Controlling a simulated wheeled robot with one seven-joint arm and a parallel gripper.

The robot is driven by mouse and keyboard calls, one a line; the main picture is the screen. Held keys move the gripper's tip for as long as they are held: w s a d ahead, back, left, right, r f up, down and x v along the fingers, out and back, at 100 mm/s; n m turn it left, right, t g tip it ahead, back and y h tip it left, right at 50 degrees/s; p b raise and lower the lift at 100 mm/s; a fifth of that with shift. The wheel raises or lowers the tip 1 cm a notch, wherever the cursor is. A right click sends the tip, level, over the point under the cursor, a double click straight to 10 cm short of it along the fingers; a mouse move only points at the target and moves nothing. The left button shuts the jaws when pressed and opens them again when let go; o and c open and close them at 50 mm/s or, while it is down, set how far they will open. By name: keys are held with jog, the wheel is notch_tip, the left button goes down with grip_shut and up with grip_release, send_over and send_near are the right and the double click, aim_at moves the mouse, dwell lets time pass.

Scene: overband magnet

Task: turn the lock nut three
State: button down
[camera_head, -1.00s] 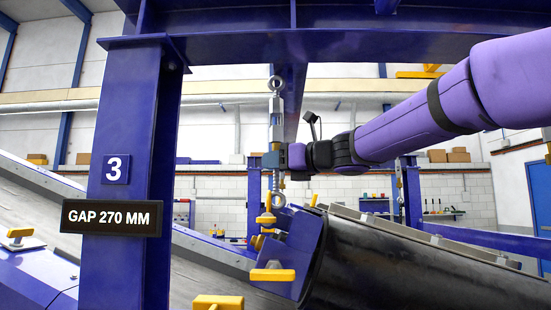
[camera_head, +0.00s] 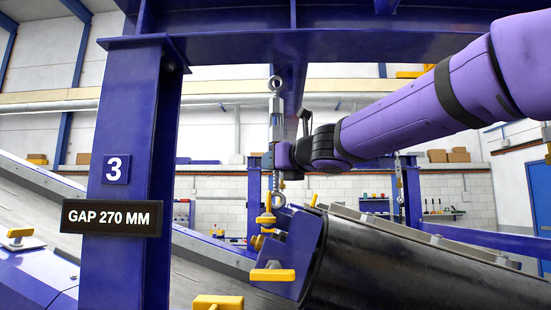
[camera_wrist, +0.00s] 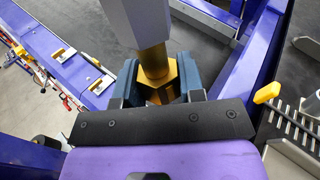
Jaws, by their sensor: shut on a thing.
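The grey turnbuckle (camera_head: 276,110) hangs upright from an eye under the blue beam, beside the post marked 3. Its threaded lower part runs down to a yellow fitting (camera_head: 266,218) at the magnet's end. The brass-yellow lock nut (camera_wrist: 160,92) sits below the grey turnbuckle body (camera_wrist: 142,22) in the wrist view. My gripper (camera_wrist: 158,85) has its two blue-grey fingers on either side of the nut, shut on it. In the head view my gripper (camera_head: 272,160) is at the turnbuckle's lower end and hides the nut there.
The blue post (camera_head: 128,200) carries a "GAP 270 MM" sign (camera_head: 112,217) left of the turnbuckle. The black magnet drum (camera_head: 420,265) lies below my arm. A yellow handle (camera_head: 272,275) is on its blue end plate. Blue frame members stand close to my gripper.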

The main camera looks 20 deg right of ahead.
jog(key=shift+d+m+h, duration=0.1)
jog(key=shift+m+h, duration=0.2)
jog(key=shift+h, duration=0.1)
jog(key=c, duration=0.6)
grip_release()
jog(key=shift+c, duration=0.2)
jog(key=shift+s, duration=0.1)
jog(key=v, duration=0.7)
jog(key=shift+s, duration=0.4)
jog(key=shift+f, duration=0.1)
jog(key=o, duration=0.6)
jog(key=shift+c, duration=0.2)
